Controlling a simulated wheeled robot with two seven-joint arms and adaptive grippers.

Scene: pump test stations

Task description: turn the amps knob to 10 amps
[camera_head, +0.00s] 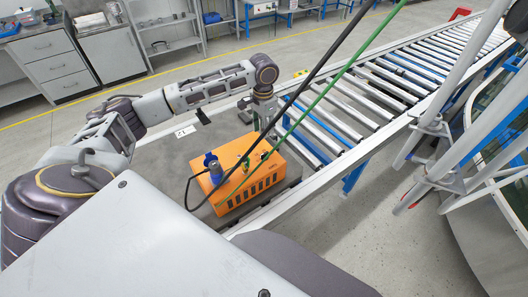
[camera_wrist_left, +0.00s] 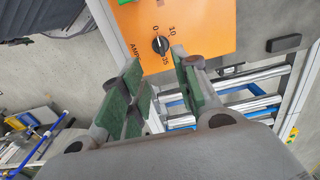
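The orange pump test box (camera_head: 252,192) stands on a grey surface beside the roller conveyor. In the left wrist view, its orange panel (camera_wrist_left: 205,25) carries the black amps knob (camera_wrist_left: 160,45) with a light pointer line. The labels 0, 10 and 35 ring the knob, with AMPS printed at its left. I cannot tell surely which mark the pointer meets. My left gripper (camera_wrist_left: 157,62) is open, its green-padded fingers spread on either side below the knob, not visibly touching it. In the head view the left gripper (camera_head: 260,112) is at the box's far side. My right gripper is not in view.
A blue connector (camera_head: 214,170) and green plug sit on the box top; a black cable (camera_head: 300,92) and a green cable (camera_head: 330,87) rise across the view. The roller conveyor (camera_head: 385,82) runs to the upper right. A metal frame (camera_head: 450,130) stands at right.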

